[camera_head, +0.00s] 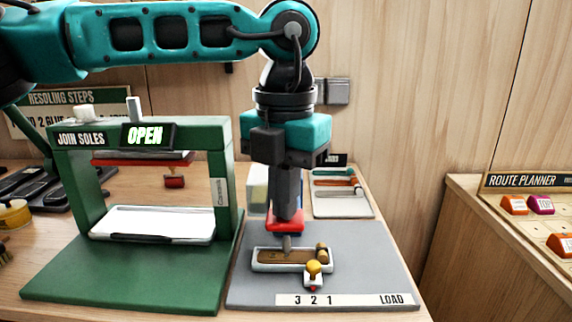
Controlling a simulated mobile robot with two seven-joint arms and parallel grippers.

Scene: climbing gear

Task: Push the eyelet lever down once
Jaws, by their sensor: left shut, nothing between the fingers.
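A grey base plate (365,270) marked "3 2 1" and "LOAD" lies on the bench. A small white tray (257,266) with a brown strip (280,257) sits on it. A red block (273,225) with a grey punch tip (287,243) under it stands over the tray; it looks like the eyelet lever's part. My left gripper (287,208) points straight down, shut and empty, at the red block. I cannot tell whether it touches the block or is just in front of it. The gripper hides what lies behind. My right gripper is not in view.
A green sole press (60,290) with an "OPEN" sign (146,136) stands close on the left. A yellow-knobbed piece (314,268) is at the tray's front. A rack with coloured tools (340,204) lies behind. A route planner board (530,181) is at right.

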